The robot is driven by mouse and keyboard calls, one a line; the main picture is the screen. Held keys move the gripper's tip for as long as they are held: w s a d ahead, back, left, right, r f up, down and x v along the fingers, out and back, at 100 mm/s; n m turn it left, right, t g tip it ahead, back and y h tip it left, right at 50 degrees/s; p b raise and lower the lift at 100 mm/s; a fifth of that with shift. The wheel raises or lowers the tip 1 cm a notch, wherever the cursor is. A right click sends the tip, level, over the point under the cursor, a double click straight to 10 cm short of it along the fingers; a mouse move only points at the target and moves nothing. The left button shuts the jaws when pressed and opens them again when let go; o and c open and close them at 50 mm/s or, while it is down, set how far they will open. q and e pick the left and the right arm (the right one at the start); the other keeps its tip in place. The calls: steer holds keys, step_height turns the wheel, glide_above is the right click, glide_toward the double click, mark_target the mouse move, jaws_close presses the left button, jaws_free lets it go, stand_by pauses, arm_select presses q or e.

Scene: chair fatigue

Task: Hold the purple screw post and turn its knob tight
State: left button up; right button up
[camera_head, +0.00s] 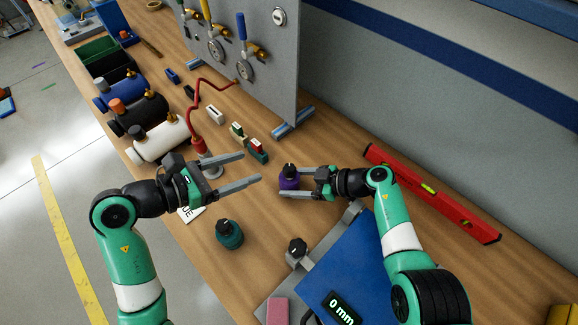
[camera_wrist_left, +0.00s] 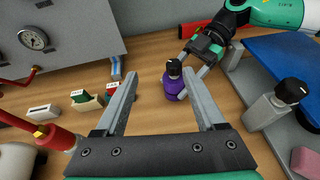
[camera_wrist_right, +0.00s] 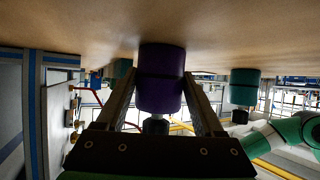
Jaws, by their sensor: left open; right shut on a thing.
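The purple screw post (camera_head: 288,182) stands upright on the wooden bench, with a black knob (camera_head: 290,170) on top. My right gripper (camera_head: 296,182) is shut on the purple body from the right. In the right wrist view the purple post (camera_wrist_right: 162,75) sits between the fingers, and its knob (camera_wrist_right: 156,125) is clear of them. My left gripper (camera_head: 252,168) is open and empty, to the left of the post. In the left wrist view the post (camera_wrist_left: 174,85) shows beyond and between the open fingers (camera_wrist_left: 166,95), apart from them.
A teal post (camera_head: 229,236) with a black knob stands at the front left. A blue plate (camera_head: 345,260) lies at the front right beside another black knob (camera_head: 297,247). A red level (camera_head: 430,193) lies at the right. Small blocks (camera_head: 250,143) and a grey gauge panel (camera_head: 250,50) are behind.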

mark_target(288, 169)
arm_select(q)
steer(key=w+d+f, duration=0.1)
steer(key=d+f, duration=0.1)
steer(key=d, duration=0.1)
steer(key=w+d+f, duration=0.2)
steer(key=d, duration=0.2)
steer(key=w+d+f, duration=0.1)
steer(key=d+f, duration=0.2)
steer(key=shift+w+d+f, duration=0.1)
steer(key=shift+w+d, duration=0.05)
steer(key=shift+w, duration=0.1)
steer(key=shift+g, duration=0.4)
jaws_close()
